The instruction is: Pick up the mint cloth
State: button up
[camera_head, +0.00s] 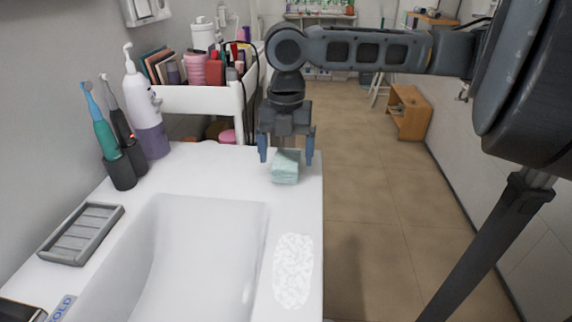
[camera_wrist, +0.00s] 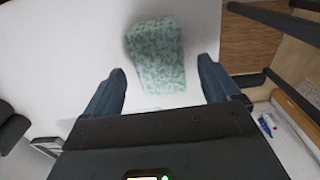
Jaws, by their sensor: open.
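The mint cloth (camera_head: 286,168) is a small folded block at the far right corner of the white sink counter, near its right edge. In the wrist view the cloth (camera_wrist: 157,54) shows a mottled green pattern and lies ahead of the fingertips. My gripper (camera_head: 286,158) points down over the cloth, with one blue finger on each side of it in the head view. In the wrist view my gripper (camera_wrist: 162,78) is open and holds nothing. I cannot tell whether the fingertips touch the counter.
The sink basin (camera_head: 205,260) lies in front, with a white speckled patch (camera_head: 293,271) on its right rim. A pump bottle (camera_head: 146,110), a toothbrush cup (camera_head: 119,170) and a grey soap tray (camera_head: 82,234) stand left. A loaded white cart (camera_head: 205,99) is behind the counter.

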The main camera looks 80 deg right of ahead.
aim_at(286, 160)
jog(key=shift+f, duration=1.2)
jog(key=c, duration=1.1)
notch_tip(286, 160, up, 10)
jog(key=shift+r, duration=0.1)
jog(key=o, duration=0.5)
jog(key=c, duration=0.3)
